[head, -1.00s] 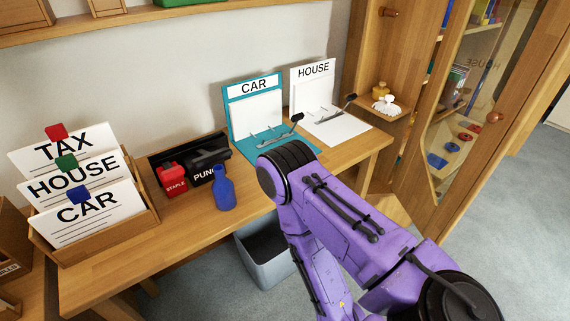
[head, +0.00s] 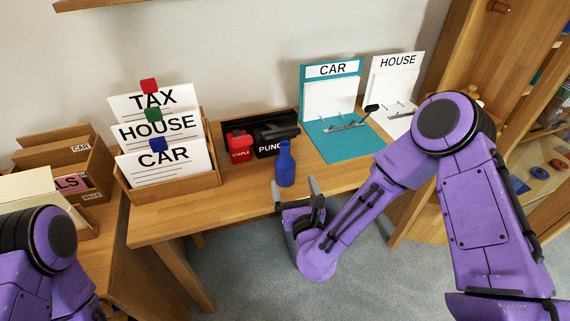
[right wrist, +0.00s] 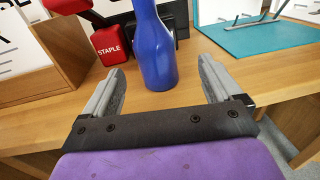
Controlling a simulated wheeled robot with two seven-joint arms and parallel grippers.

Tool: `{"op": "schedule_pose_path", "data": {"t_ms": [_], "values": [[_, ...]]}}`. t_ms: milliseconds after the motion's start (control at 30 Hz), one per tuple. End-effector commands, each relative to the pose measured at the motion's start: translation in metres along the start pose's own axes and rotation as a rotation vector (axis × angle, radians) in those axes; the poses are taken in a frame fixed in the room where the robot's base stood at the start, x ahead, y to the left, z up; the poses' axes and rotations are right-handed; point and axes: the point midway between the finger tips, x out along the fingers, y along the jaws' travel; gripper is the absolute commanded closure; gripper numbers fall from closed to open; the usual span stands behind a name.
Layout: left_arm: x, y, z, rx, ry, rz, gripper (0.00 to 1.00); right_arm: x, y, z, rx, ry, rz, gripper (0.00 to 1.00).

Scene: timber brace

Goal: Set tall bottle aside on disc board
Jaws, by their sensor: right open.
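The tall blue bottle (head: 285,168) stands upright near the front edge of the desk. My right gripper (head: 294,190) is open just in front of it, low at the desk edge. In the right wrist view the bottle (right wrist: 159,50) stands centred between the two spread fingers (right wrist: 160,75), with a gap on each side; I see no contact. Coloured discs (head: 540,172) lie on a surface at the right, partly cut off; I cannot tell whether this is the disc board. My left gripper is out of view; only my left arm shows.
A red stapler (head: 239,147) and a black punch (head: 273,139) sit behind the bottle. A wooden card holder (head: 172,196) stands to its left. A teal CAR board (head: 347,143) and a white HOUSE board (head: 395,80) are to the right.

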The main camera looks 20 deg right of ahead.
Motion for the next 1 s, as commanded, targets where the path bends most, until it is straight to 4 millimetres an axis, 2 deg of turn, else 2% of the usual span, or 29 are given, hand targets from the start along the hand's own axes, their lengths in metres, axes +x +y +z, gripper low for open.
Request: {"op": "schedule_pose_path", "data": {"t_ms": [400, 633, 667, 800, 867, 1000], "values": [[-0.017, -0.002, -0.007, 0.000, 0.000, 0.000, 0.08, 0.060, 0.007, 0.001, -0.005, 0.003, 0.000, 0.08], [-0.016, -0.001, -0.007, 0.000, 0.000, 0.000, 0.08, 0.064, 0.007, -0.001, -0.006, 0.004, 0.000, 0.08], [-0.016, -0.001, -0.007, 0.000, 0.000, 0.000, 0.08, 0.064, 0.007, -0.001, -0.006, 0.004, 0.000, 0.11], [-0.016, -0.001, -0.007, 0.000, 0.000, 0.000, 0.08, 0.063, 0.007, -0.001, -0.006, 0.005, 0.001, 0.57], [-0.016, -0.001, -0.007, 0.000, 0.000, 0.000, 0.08, 0.063, 0.007, -0.001, -0.006, 0.005, 0.001, 0.76], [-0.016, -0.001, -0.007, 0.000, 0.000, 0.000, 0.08, 0.063, 0.007, -0.001, -0.006, 0.004, 0.001, 0.76]]}}
